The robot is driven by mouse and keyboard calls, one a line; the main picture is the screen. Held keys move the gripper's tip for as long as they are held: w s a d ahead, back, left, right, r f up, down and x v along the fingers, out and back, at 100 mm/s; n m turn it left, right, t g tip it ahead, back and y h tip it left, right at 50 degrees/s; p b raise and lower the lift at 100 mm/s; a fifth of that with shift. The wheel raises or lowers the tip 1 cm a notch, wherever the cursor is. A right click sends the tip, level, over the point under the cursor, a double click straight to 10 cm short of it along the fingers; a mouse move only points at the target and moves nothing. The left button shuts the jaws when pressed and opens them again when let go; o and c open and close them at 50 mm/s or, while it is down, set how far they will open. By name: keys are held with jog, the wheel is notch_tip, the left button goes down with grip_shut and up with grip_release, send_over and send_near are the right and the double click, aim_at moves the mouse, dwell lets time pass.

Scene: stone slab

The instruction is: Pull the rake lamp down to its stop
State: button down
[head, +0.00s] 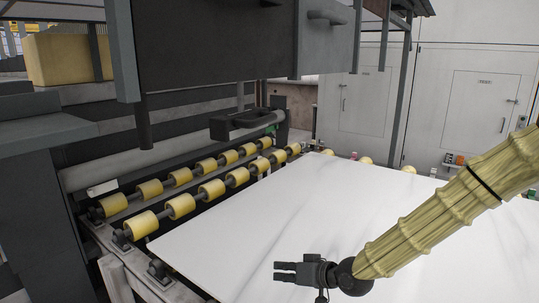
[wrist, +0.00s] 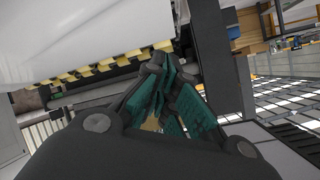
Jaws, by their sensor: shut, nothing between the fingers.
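What looks like the rake lamp (head: 247,122) is a dark, flat head with an opening, hanging on a short post under the big dark housing, above the far rollers in the head view. My gripper (head: 278,272) is over the near part of the white slab, pointing left, well apart from the lamp, lower and nearer to the camera. In the wrist view my gripper's green-padded fingers (wrist: 166,62) come together at the tips with nothing held. I cannot make out the lamp in the wrist view.
The white slab (head: 215,235) lies on a conveyor with yellow rollers (head: 181,206). The dark housing (head: 215,50) overhangs the rollers, with a dark post (head: 145,122) hanging at its left. The space above the slab between gripper and lamp looks clear. White cabinets (head: 480,105) stand behind.

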jog(key=w+r+n+t+y, duration=0.1)
jog(key=w+r+n+y, duration=0.15)
jog(key=r, duration=0.95)
jog(key=w+r+n+t+y, duration=0.1)
jog(key=w+r, duration=0.3)
jog(key=r, duration=0.7)
jog(key=d+r+n+y, duration=0.1)
jog(key=d+r+n, duration=0.1)
jog(key=r, duration=0.9)
jog(key=s+d+r+n+t+y, duration=0.1)
jog(key=d+r, duration=0.1)
jog(key=r, duration=1)
jog(key=shift+r+n, duration=0.15)
jog(key=shift+n, duration=0.2)
jog(key=shift+a, duration=0.15)
jog(key=r+p, duration=0.1)
jog(key=p, duration=0.2)
send_over(266, 119)
jog(key=shift+r, duration=0.15)
jog(key=f, duration=0.1)
jog(key=f+p, duration=0.1)
jog(key=d+f, duration=0.1)
jog(key=f, duration=0.1)
jog(key=shift+s, duration=0.35)
